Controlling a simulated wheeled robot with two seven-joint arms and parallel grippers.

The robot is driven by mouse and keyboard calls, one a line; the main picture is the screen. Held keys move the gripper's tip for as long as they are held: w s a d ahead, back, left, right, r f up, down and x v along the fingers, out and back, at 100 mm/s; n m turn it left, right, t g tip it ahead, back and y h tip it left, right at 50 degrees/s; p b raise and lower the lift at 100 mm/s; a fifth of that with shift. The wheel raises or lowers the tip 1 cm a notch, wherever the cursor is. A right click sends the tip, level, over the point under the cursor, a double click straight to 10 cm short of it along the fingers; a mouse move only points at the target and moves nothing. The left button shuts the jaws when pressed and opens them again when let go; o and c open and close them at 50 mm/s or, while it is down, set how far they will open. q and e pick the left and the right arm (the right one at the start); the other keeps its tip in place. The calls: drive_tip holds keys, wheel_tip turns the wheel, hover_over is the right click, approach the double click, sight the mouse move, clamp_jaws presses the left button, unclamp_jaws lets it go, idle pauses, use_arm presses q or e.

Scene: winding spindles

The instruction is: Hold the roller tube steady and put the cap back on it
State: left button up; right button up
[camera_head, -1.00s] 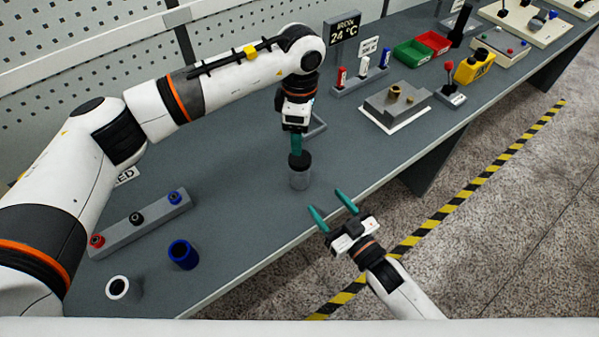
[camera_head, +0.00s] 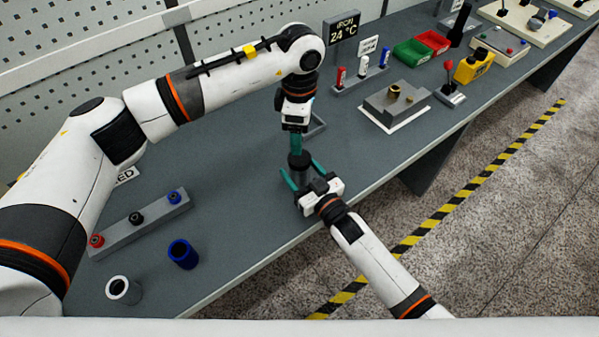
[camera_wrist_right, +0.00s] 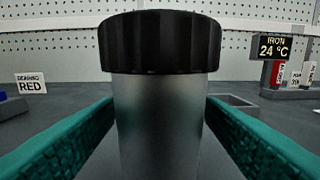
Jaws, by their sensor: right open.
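The grey roller tube (camera_wrist_right: 160,125) stands upright on the bench; in the head view, my right gripper partly hides it (camera_head: 301,178). The black ribbed cap (camera_wrist_right: 160,42) is at its top, level and in line with it; it also shows in the head view (camera_head: 298,160). I cannot tell how firmly it is seated. My right gripper (camera_head: 303,174) is open, with its teal fingers on either side of the tube and gaps in the wrist view. My left gripper (camera_head: 296,146) points down at the cap from above; whether its fingers grip it is unclear.
A blue ring-shaped cup (camera_head: 183,254) and a white one (camera_head: 123,291) stand at the near left. A grey rack (camera_head: 140,222) with coloured pieces lies behind them. A grey block fixture (camera_head: 395,104) is at the right. The bench's front edge lies under my right arm.

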drive_tip(key=shift+c, duration=0.3)
clamp_jaws()
use_arm(q)
drive_tip(key=n, duration=2.7)
drive_tip(key=shift+f, duration=0.1)
drive_tip(key=shift+f, duration=3.95)
